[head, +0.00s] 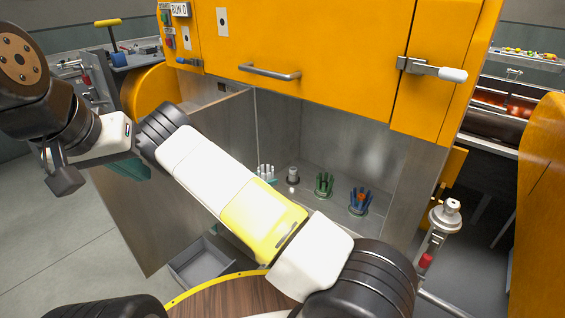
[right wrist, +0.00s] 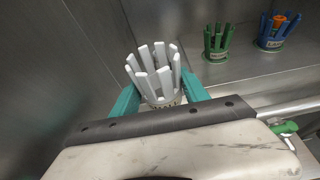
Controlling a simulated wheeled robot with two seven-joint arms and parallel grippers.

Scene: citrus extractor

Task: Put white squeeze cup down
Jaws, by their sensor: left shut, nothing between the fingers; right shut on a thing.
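The white squeeze cup (head: 266,170), a ring of upright white prongs, shows just above my forearm at the left of the steel compartment in the head view. In the right wrist view the cup (right wrist: 158,72) is upright between the teal fingers of my right gripper (right wrist: 160,103), which is shut on it. Its base is hidden, so I cannot tell whether it touches the surface. In the head view only a bit of teal of my right gripper (head: 271,182) shows. My left gripper (head: 130,168) is shut and empty, partly hidden behind an arm.
A grey peg (head: 292,175), a green pronged cup (head: 323,184) and a blue pronged cup (head: 359,201) with an orange piece inside stand in a row to the right. An open steel door (head: 170,215) is at the left. Steel walls close in the compartment.

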